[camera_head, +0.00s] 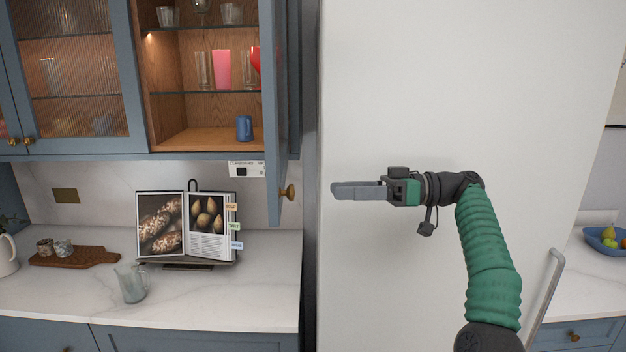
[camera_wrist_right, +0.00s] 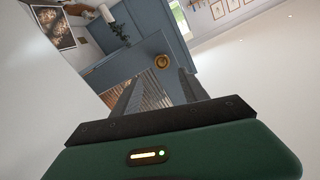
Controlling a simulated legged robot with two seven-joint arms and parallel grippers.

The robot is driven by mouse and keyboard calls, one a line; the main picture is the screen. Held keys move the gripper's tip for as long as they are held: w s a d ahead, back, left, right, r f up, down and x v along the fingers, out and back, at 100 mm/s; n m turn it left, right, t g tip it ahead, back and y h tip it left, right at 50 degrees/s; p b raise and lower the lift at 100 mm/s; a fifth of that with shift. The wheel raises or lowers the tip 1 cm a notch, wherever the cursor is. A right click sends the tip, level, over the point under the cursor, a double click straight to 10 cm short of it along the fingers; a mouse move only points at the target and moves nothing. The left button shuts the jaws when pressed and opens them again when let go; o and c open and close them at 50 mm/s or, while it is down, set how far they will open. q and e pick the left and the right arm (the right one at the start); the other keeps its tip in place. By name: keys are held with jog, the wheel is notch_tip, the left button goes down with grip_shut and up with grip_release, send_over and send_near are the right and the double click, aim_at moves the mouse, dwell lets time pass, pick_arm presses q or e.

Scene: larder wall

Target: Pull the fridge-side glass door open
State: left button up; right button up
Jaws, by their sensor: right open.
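The fridge-side glass door (camera_head: 277,110) is blue-grey and stands swung out from the upper cabinet, seen nearly edge-on in the head view. Its round brass knob (camera_head: 288,192) is near its lower end. The knob also shows in the right wrist view (camera_wrist_right: 162,61), just beyond the fingertips. My right gripper (camera_head: 334,190) is open and empty. It points left at about knob height, in front of the white fridge, with a gap to the knob in the head view. My left gripper is not in view.
The white fridge (camera_head: 430,90) fills the right, with a metal handle (camera_head: 546,290). The open cabinet shelf (camera_head: 190,140) holds glasses and a blue mug (camera_head: 244,128). Below, the counter (camera_head: 220,295) carries a cookbook (camera_head: 188,228), a glass jug (camera_head: 131,283) and a wooden board (camera_head: 75,257).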

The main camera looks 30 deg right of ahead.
jog(key=p+v, duration=0.6)
jog(key=v, duration=0.3)
jog(key=shift+w, duration=0.15)
jog(key=shift+a, duration=0.1)
